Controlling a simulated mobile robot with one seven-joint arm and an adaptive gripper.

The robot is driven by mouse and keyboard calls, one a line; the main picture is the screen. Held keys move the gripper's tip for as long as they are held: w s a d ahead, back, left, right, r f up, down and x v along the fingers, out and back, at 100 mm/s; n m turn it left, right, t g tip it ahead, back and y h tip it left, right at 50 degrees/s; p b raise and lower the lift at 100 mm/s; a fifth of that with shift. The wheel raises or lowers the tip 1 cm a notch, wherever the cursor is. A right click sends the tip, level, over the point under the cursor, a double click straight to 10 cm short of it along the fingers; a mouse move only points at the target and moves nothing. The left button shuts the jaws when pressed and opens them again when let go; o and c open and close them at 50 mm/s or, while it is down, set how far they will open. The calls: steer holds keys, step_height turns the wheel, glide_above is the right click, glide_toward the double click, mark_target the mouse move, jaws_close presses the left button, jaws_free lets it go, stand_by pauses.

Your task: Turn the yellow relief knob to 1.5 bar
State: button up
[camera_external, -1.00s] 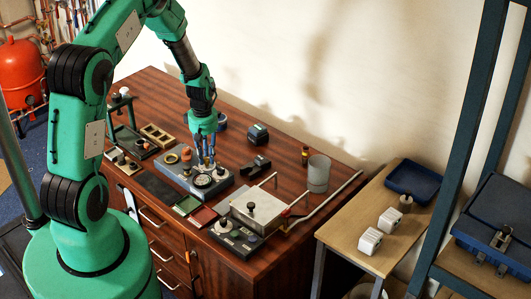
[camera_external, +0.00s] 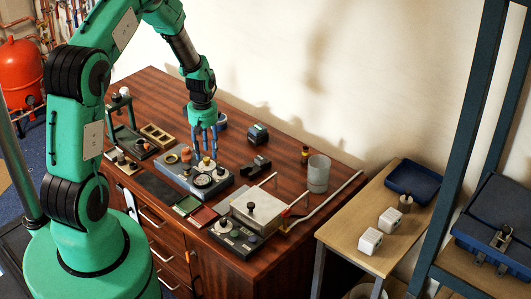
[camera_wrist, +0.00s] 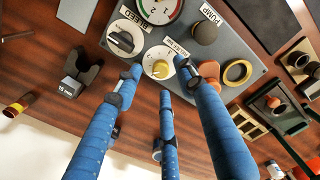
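The yellow relief knob (camera_wrist: 160,69) sits on a round white dial on the grey panel (camera_wrist: 221,58). A dark mark shows on the knob, but I cannot read its setting. In the external view the knob (camera_external: 206,161) is below my gripper (camera_external: 204,155). A gauge (camera_wrist: 157,8) with a red and green scale is beside the dial, partly cut off.
On the same panel are a black bleed knob (camera_wrist: 124,40), a brown pump knob (camera_wrist: 205,32) and a brass ring (camera_wrist: 238,72). A dark forked block (camera_wrist: 82,76) lies on the wooden bench beside the panel. A metal box (camera_external: 257,208) stands to the right.

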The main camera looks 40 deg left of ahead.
mark_target(206, 158)
step_height(206, 158, up, 9)
stand_by(0.4)
steer(key=shift+f, duration=0.1)
steer(key=m+b, duration=0.1)
steer(key=m, duration=0.2)
steer(key=r+m, duration=0.1)
steer(key=m, duration=0.1)
steer(key=r+m+b, duration=0.1)
steer(key=m, duration=0.2)
steer(key=shift+m+b, duration=0.3)
steer(key=shift+f, duration=0.2)
step_height(206, 158, down, 14)
steer(key=b, duration=0.2)
steer(key=shift+r+b, duration=0.25)
steer(key=shift+b, duration=0.1)
stand_by(0.4)
jaws_close()
